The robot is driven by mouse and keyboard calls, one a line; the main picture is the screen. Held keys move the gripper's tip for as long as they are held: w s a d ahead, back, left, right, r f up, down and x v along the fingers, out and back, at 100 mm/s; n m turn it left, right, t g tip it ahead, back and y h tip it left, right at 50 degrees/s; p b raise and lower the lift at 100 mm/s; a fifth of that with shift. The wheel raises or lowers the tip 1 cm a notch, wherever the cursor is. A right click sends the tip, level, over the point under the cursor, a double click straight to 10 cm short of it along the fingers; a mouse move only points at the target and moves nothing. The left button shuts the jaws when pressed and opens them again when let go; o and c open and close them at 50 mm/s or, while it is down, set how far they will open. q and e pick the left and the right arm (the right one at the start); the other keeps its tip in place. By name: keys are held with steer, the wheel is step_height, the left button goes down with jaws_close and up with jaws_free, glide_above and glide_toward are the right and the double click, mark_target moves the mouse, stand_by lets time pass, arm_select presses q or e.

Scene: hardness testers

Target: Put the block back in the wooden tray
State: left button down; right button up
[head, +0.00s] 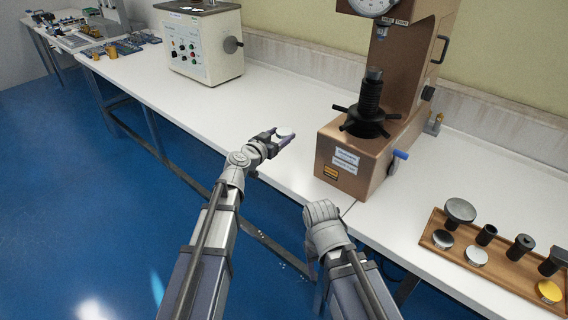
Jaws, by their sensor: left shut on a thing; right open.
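My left gripper (281,143) is shut on a small, round, pale block (286,131). It holds the block over the white bench, left of the brown hardness tester; the exact height cannot be told. The wooden tray (508,281) lies on the bench at the lower right, well away from the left gripper. Silver, dark and gold round pieces stand in it. My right arm comes in at the bottom middle with its wrist near the bench's front edge; its gripper fingers are hidden.
The brown hardness tester (338,150), with a black spindle and handwheel (366,122), stands between the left gripper and the tray. A cream control box (205,50) stands at the back left. The white bench (270,100) between them is clear. Small parts lie at the far left.

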mark_target(281, 163)
arm_select(q)
steer(key=shift+f+b, duration=5.1)
steer(key=shift+r, duration=0.15)
steer(key=shift+s+f+b, duration=0.15)
steer(key=shift+f+b, duration=0.15)
steer(key=shift+f, duration=0.1)
steer(key=shift+c, duration=0.2)
jaws_free()
steer(key=shift+s+d, duration=0.1)
steer(key=shift+s, duration=0.1)
steer(key=shift+r+p, duration=0.4)
steer(key=shift+r, duration=0.05)
steer(key=p+v, duration=0.1)
steer(key=v, duration=1)
steer(key=shift+s+a+p, duration=0.2)
steer(key=shift+a+p, duration=0.15)
steer(key=shift+p, duration=0.05)
steer(key=shift+f, duration=0.1)
